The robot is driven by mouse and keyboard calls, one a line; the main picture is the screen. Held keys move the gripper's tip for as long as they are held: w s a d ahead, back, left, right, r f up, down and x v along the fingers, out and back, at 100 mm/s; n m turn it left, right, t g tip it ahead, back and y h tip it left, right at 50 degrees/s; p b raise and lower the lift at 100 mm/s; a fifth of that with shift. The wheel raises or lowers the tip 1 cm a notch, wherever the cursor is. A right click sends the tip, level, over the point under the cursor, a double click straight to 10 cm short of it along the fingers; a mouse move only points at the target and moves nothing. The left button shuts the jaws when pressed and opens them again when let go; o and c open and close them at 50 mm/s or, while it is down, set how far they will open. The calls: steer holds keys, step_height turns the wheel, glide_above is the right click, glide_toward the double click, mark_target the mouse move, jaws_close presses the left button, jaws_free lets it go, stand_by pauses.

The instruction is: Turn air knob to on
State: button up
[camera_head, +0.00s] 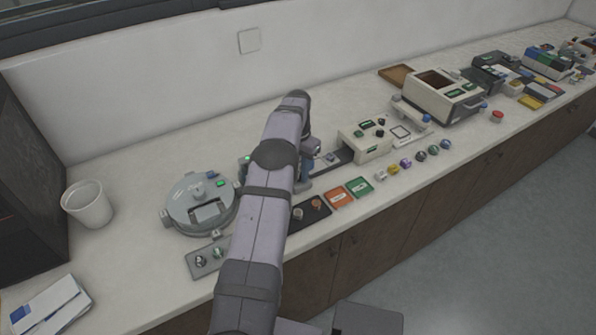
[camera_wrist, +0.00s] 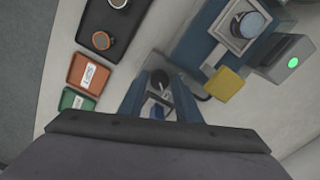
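My gripper (camera_wrist: 161,80) points down over the counter in the wrist view, with its two blue fingers apart. A small dark round part (camera_wrist: 158,76), possibly the air knob, shows between and beyond the fingertips. I see no clear contact with it, and its setting cannot be read. A blue press base (camera_wrist: 196,50) with a light square plate and a round metal piece lies to the upper right. In the camera_head view my arm hides most of this press; the gripper (camera_head: 306,183) shows only partly beside the arm.
A yellow block (camera_wrist: 225,85) and a grey box with a green light (camera_wrist: 292,62) stand close on the right. Orange (camera_wrist: 88,73) and green (camera_wrist: 75,101) trays lie left. A cream control box (camera_head: 364,141) and a round grey machine (camera_head: 200,205) flank my arm.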

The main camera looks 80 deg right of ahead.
step_height(320, 180, up, 7)
steer(key=shift+f+b, duration=0.15)
steer(key=shift+b, duration=0.7)
steer(key=shift+r, duration=0.35)
